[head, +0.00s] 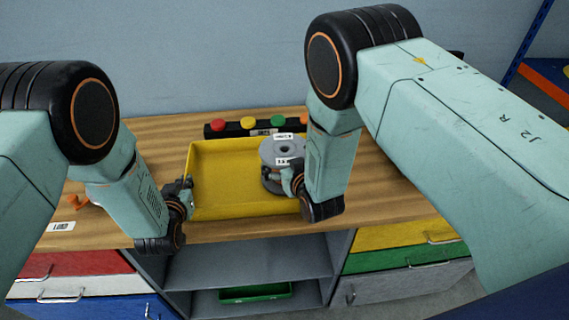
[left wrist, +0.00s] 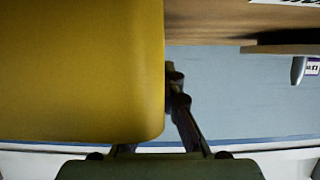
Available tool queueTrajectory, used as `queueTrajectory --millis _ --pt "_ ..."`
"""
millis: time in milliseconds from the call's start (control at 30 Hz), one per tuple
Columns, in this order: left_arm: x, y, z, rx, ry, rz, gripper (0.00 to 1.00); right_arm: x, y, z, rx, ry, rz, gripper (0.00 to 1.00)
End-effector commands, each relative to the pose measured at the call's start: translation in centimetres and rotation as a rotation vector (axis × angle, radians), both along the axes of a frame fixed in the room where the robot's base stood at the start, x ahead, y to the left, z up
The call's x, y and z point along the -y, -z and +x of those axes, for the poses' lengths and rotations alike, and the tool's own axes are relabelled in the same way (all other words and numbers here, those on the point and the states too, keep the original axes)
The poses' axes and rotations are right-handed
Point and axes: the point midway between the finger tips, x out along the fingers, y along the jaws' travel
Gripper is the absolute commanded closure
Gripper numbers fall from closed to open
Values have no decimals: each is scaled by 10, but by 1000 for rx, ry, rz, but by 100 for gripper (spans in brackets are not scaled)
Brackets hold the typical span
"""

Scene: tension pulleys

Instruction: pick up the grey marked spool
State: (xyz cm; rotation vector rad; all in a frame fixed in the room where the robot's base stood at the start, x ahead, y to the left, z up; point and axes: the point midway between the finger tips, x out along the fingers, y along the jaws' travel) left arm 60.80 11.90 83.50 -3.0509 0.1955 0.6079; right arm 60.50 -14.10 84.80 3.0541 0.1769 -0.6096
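The grey spool (head: 269,151), with a round hub and white labels, is at the right end of the yellow tray (head: 222,207). My right gripper (head: 284,176) is at the spool's near side, touching or very close; its wrist hides part of the spool, and its grip is unclear. My left gripper (head: 183,185) is at the tray's left wall. In the left wrist view the tray (left wrist: 80,70) fills the left side. One dark finger of the left gripper (left wrist: 172,85) shows beside its edge; the other is hidden, so I cannot tell its opening.
A black strip (head: 233,130) with several coloured knobs stands behind the tray on the wooden table (head: 385,190). An orange part (head: 79,201) and a white label (head: 61,226) lie at the left. Drawers and open shelves are below. The tabletop right of my right wrist is clear.

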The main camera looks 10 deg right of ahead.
Motion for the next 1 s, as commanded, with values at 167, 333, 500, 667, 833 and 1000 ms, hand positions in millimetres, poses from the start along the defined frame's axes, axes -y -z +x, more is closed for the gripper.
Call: queueTrajectory --millis 167,333,500,667,833,1000 --pt "0 -1 1 3 0 0 100 0 0 1 0 0 0 9" --pt "0 -1 1 3 0 0 100 0 0 1 0 0 0 19" --pt "0 -1 1 3 0 0 100 0 0 1 0 0 0 33" --pt "0 -1 1 3 0 0 100 0 0 1 0 0 0 47" --pt "0 -1 1 3 0 0 100 0 0 0 0 0 0 61" --pt "0 -1 1 3 0 0 100 0 0 0 0 0 0 76"
